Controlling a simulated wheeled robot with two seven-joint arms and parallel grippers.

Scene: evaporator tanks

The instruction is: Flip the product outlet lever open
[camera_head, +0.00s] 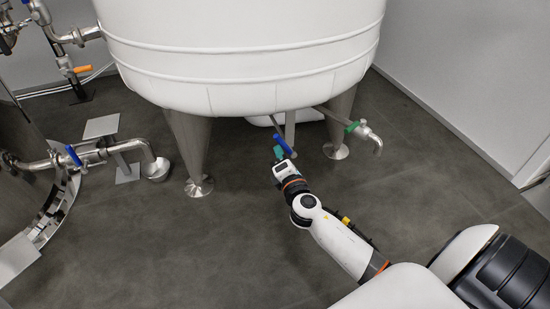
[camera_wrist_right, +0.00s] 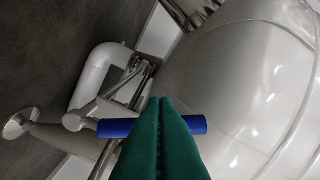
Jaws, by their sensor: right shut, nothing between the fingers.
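A blue lever (camera_head: 283,144) is under the big white tank, just beyond my right gripper (camera_head: 279,153). In the right wrist view the blue lever (camera_wrist_right: 117,128) lies crosswise, with its left end at a metal valve and pipe. The green fingers of my right gripper (camera_wrist_right: 161,101) are shut together with nothing between them. They overlap the middle of the lever and hide part of it; I cannot tell whether they touch it. My left gripper is not in view.
The white tank (camera_head: 240,50) stands on metal legs (camera_head: 190,145) close around the lever. A green-handled outlet (camera_head: 353,127) is to the right. Another blue-handled valve (camera_head: 73,155) and an orange-handled one (camera_head: 82,69) are at the left. The dark floor in front is clear.

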